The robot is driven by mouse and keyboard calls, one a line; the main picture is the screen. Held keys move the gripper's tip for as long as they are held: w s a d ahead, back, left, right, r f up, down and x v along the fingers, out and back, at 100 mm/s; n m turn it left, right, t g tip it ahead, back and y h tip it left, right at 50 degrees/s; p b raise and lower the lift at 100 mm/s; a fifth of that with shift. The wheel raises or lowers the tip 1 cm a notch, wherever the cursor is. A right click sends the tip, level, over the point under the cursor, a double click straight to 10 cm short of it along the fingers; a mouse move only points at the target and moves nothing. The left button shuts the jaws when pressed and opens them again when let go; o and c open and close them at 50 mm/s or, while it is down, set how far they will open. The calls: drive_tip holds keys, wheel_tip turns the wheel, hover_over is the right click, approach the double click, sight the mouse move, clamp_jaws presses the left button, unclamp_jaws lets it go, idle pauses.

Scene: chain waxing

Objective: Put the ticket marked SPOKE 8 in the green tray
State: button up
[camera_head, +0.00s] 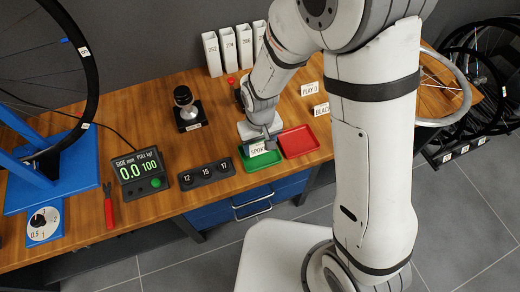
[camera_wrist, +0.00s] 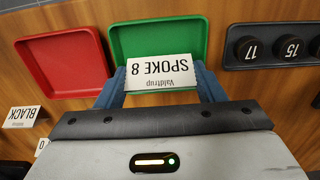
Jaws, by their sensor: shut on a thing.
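My gripper (camera_wrist: 161,90) is shut on a white ticket (camera_wrist: 160,73) that reads SPOKE 8 under the name Valdtrup, upside down in the wrist view. The ticket also shows in the head view (camera_head: 260,149), partly hidden by my gripper (camera_head: 262,141). The green tray (camera_wrist: 120,42) lies behind the ticket in the wrist view, and the ticket overlaps its near edge. In the head view the green tray (camera_head: 263,163) is just below my gripper. I cannot tell whether the ticket touches the tray.
A red tray (camera_head: 298,141) stands right of the green one. A block marked 12, 15, 17 (camera_head: 207,175) is close on its left. Tickets reading PLAY 0 (camera_head: 309,89) and BLACK (camera_head: 321,109) stand farther right. A digital display (camera_head: 139,170) and red-handled pliers (camera_head: 108,205) are left.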

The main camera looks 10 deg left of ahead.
sight(260, 150)
drive_tip(key=shift+f, duration=1.45)
drive_tip(key=shift+f+b, duration=0.1)
drive_tip(key=shift+b, duration=0.25)
drive_tip(key=o, duration=0.6)
drive_tip(key=shift+o, duration=0.3)
wheel_tip(260, 150, up, 12)
drive_tip(key=p, duration=0.3)
drive_tip(key=s+d+r+m, duration=0.2)
drive_tip(key=d+r, duration=0.2)
drive_tip(key=d, duration=0.3)
drive_tip(key=s+d+r+m+t, duration=0.1)
drive_tip(key=s+d+r+m, duration=0.1)
drive_tip(key=d+r, duration=0.3)
drive_tip(key=s+d+r+m, duration=0.2)
drive_tip(key=s+d+r, duration=0.1)
drive_tip(key=d, duration=0.8)
drive_tip(key=shift+d+r+t, duration=0.15)
drive_tip(key=shift+r+t, duration=0.15)
drive_tip(key=shift+r, duration=0.4)
